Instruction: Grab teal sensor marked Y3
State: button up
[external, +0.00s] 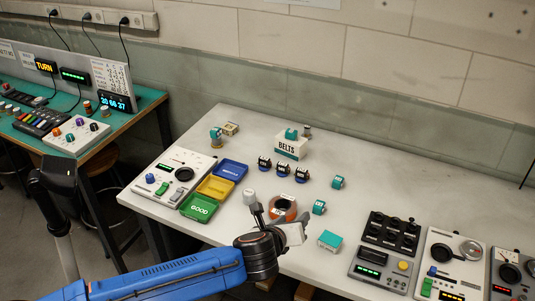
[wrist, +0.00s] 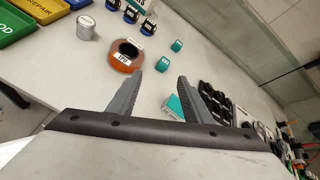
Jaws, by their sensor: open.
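Two small teal sensors lie on the bench right of the orange roll, a nearer one (external: 319,207) and a farther one (external: 338,182). In the wrist view, the nearer one (wrist: 165,66) shows in the gap beyond my fingertips and the farther one (wrist: 176,45) above it. Their white labels are too small to read, so I cannot tell which is Y3. A teal-topped box (external: 329,240) lies closer to the front edge; it is partly hidden by a finger in the wrist view (wrist: 173,107). My gripper (wrist: 160,75) is open and empty above the bench.
The orange roll (external: 271,213) and a grey can (external: 251,195) stand close to my gripper. Several dark labelled units (external: 283,170), a BELTS box (external: 291,147) and coloured trays (external: 199,207) lie beyond. Control panels (external: 379,270) fill the right side.

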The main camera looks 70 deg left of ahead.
aim_at(318, 205)
jog(key=w+f+m, duration=0.1)
jog(key=m, duration=0.1)
jog(key=w+f+m, duration=0.1)
jog(key=f, duration=0.1)
jog(key=w+a+f+m+t, duration=0.1)
jog(key=f+m, duration=0.1)
jog(key=shift+w+m, duration=0.1)
jog(key=shift+m, duration=0.2)
jog(key=shift+w+a+f, duration=0.1)
jog(key=shift+a+f, duration=0.05)
jog(key=shift+f, duration=0.05)
jog(key=x, duration=1.1)
jog(key=shift+w+a+r, duration=0.1)
jog(key=shift+w+a, duration=0.2)
jog(key=shift+a, duration=0.05)
jog(key=shift+r+x, duration=0.15)
jog(key=shift+x, duration=1.15)
jog(key=shift+r+x, duration=0.2)
jog(key=shift+x, duration=1.15)
jog(key=shift+w+a, duration=0.1)
jog(key=c, duration=1.1)
